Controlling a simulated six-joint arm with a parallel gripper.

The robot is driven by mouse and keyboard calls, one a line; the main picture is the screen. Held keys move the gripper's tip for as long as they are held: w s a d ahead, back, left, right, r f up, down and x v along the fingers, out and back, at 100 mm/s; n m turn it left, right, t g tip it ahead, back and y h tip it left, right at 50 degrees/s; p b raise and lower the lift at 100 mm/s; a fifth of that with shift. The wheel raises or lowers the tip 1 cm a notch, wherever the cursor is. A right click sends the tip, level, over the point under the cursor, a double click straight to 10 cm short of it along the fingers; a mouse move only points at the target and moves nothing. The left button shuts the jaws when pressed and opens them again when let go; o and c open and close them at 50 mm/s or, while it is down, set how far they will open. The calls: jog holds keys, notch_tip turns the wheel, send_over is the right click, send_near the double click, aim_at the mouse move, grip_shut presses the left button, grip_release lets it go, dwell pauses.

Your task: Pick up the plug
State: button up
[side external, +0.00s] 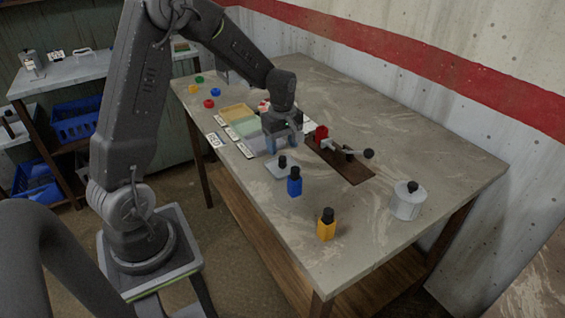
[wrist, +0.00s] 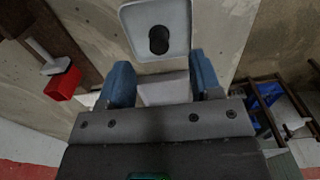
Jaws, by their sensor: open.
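No part is plainly marked as the plug. A pale square plate with rounded corners and an upright black knob (side external: 283,161) lies on the table, and the knob also shows in the wrist view (wrist: 158,40). My gripper (side external: 284,147) is above the table just behind this plate in the side view. In the wrist view its two blue fingers (wrist: 162,76) are apart, and the knob is beyond their tips, not between them. A pale block-like shape (wrist: 165,88) shows between the fingers; I cannot tell whether it is held or lies behind.
A brown board (side external: 355,174) carries a lever and a red block (side external: 321,132). A blue bottle (side external: 294,185), a yellow bottle (side external: 326,228) and a grey lidded pot (side external: 407,203) stand nearer the front. Coloured trays (side external: 238,112) lie left of the gripper. The right front is mostly clear.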

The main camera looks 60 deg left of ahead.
aim_at(282, 157)
jog(key=shift+f, duration=2.6)
grip_shut()
